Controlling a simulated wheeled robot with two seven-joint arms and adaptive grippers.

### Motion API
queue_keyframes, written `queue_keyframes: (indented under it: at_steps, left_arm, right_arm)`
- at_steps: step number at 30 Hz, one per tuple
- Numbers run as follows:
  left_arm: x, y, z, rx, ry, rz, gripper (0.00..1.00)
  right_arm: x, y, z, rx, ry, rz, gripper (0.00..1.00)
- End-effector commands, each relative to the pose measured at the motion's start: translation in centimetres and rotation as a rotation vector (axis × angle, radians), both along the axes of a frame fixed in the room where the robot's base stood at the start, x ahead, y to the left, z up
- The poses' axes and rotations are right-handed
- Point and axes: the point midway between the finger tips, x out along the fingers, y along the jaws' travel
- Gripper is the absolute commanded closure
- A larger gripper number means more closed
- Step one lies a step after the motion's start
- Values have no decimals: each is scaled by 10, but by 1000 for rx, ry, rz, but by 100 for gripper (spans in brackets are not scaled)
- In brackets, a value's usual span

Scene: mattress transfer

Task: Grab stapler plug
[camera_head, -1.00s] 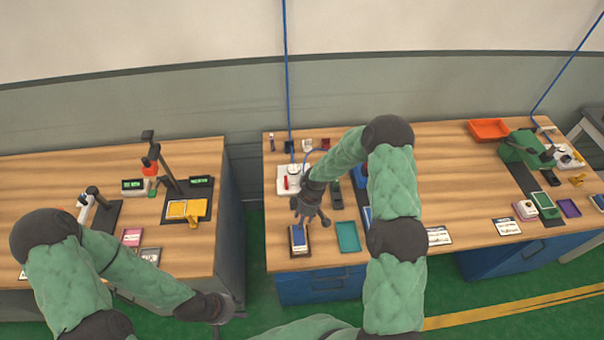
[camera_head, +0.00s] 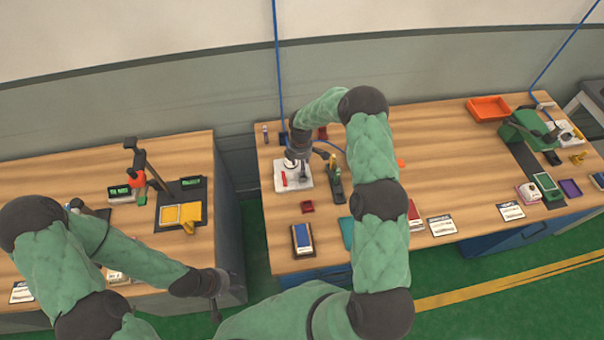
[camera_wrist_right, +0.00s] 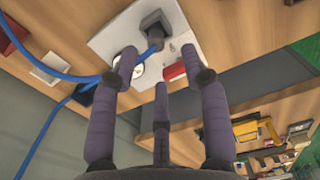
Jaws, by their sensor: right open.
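A dark grey plug (camera_wrist_right: 154,27) with a blue cable stands on a white plate (camera_wrist_right: 106,42) in the right wrist view. The plate also shows in the head view (camera_head: 281,186), on the middle table. My right gripper (camera_wrist_right: 160,68) is open and empty, its fingers spread towards the plug and apart from it in the picture. In the head view, the right gripper (camera_head: 296,160) is over the plate and hides the plug.
A red part (camera_wrist_right: 173,72) lies on the plate beside the plug. A small dark red block (camera_head: 307,207) and a blue-topped box (camera_head: 302,238) are nearer the front edge. Blue cables (camera_wrist_right: 40,65) run close to the plate. An orange tray (camera_head: 488,109) is far right.

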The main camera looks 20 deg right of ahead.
Motion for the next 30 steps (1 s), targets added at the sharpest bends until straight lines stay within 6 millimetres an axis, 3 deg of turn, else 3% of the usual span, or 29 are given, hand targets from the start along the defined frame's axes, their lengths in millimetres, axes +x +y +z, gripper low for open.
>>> queue_keyframes:
  at_steps: [5, 18, 26, 27, 30]
  left_arm:
    - [0, 0, 2, 0, 0, 0, 60]
    - [0, 0, 10, 0, 0, 0, 60]
    - [0, 0, 10, 0, 0, 0, 60]
    - [0, 0, 10, 0, 0, 0, 60]
    - [0, 0, 10, 0, 0, 0, 60]
  right_arm:
    - [0, -1, -8, 0, 0, -1, 54]
    - [2, -6, -53, 0, 0, -1, 54]
    - [2, -6, -56, 1, -1, -1, 54]
    - [2, -6, -56, 1, -1, -1, 57]
    - [2, -6, -56, 1, -1, -1, 85]
